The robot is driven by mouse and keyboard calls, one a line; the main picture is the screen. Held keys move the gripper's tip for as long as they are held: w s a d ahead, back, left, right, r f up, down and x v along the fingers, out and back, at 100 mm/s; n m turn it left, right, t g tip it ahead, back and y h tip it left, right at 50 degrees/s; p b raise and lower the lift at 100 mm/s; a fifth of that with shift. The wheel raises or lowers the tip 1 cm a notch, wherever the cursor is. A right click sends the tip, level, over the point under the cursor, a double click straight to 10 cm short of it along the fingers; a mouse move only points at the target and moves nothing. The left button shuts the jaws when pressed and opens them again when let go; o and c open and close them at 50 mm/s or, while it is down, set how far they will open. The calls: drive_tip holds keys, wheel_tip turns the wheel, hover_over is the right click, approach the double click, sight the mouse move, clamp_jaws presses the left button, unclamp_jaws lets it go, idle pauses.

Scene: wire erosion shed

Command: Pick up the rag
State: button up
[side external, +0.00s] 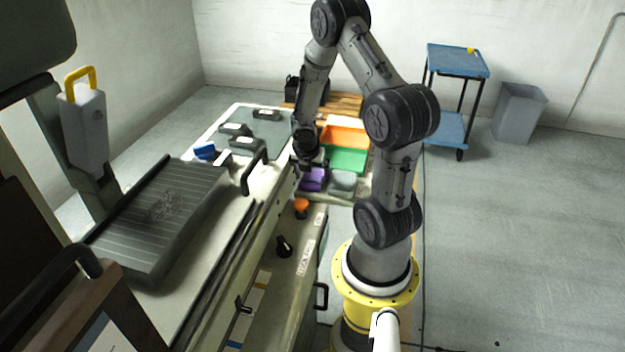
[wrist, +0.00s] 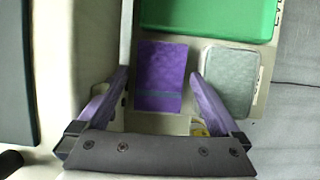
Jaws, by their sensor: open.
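A flat purple piece (wrist: 162,65) with a dark stripe across it lies below my gripper in the wrist view, and may be the rag. It also shows in the side view (side external: 312,183). A pale grey textured piece (wrist: 230,78) lies to its right; I cannot tell whether this one is the cloth instead. My gripper (wrist: 158,76) is open, its fingertips to the left and right of the purple piece in the picture, with nothing between them that I can see held. In the side view my gripper (side external: 310,165) hangs over the purple piece, and its fingers are hard to make out.
A green bin (wrist: 205,14) lies beyond the purple piece, and an orange bin (side external: 345,137) lies farther back. A pale machine wall stands close on the left. A blue object (side external: 204,150) and dark blocks rest on the machine top. A blue cart (side external: 458,62) stands far right.

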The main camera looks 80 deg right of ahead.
sight(314, 173)
drive_tip(key=shift+c, duration=0.2)
drive_tip(key=c, duration=1.2)
drive_tip(key=shift+c, duration=0.2)
drive_tip(key=shift+r, duration=0.7)
wheel_tip(314, 173, up, 2)
drive_tip(key=s+a+r, duration=0.8)
drive_tip(key=a+r, duration=0.2)
drive_tip(key=a, duration=0.1)
drive_tip(key=shift+a, duration=0.3)
